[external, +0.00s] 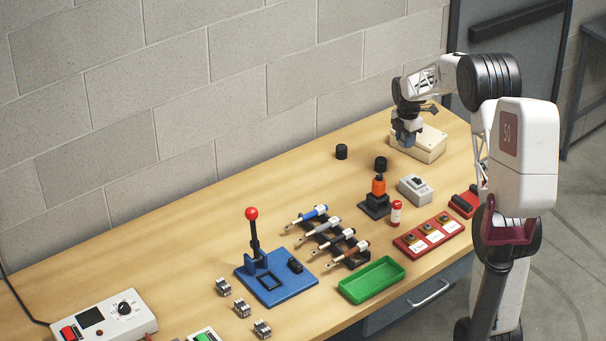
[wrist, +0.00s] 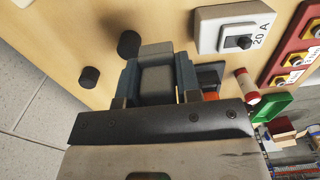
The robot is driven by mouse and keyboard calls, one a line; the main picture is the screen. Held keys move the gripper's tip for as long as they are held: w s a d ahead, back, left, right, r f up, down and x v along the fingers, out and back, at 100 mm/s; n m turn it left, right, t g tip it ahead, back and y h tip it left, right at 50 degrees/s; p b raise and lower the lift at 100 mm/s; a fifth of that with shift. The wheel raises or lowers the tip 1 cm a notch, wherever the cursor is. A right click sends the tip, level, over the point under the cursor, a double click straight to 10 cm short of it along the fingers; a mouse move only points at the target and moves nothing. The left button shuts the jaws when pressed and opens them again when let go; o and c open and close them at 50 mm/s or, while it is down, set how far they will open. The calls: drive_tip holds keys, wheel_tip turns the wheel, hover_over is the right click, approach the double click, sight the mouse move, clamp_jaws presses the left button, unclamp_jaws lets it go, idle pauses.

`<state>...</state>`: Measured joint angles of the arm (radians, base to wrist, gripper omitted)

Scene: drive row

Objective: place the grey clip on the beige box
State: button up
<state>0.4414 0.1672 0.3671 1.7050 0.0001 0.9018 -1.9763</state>
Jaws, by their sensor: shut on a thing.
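The beige box (external: 430,147) stands at the far right end of the bench in the external view. My gripper (external: 407,138) points down at its left part, and I cannot tell whether there is contact. In the wrist view my gripper (wrist: 158,82) is shut on a grey block-like piece, the grey clip (wrist: 157,72), held between the two blue-grey fingers. The clip is hard to make out in the external view. The box cannot be made out in the wrist view.
Two black knobs (external: 341,151) (external: 380,163) stand left of the box. An orange-topped device (external: 378,187), a grey switch box (external: 415,189) and a red-capped cylinder (external: 396,212) are nearer. A green tray (external: 371,280) and several metal clips (external: 242,307) lie farther left.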

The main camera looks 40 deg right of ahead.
drive_tip(key=s+d, duration=0.6)
drive_tip(key=shift+s+r, duration=0.15)
drive_tip(key=shift+r, duration=0.15)
drive_tip(key=w+d, duration=0.2)
drive_tip(key=w, duration=0.2)
drive_tip(key=w+d+f, duration=0.1)
drive_tip(key=w+d, duration=0.2)
drive_tip(key=w, duration=0.2)
drive_tip(key=w+d, duration=0.3)
drive_tip(key=w, duration=0.1)
drive_tip(key=shift+w+f, duration=0.3)
drive_tip(key=shift+w, duration=0.1)
drive_tip(key=shift+f, duration=1.75)
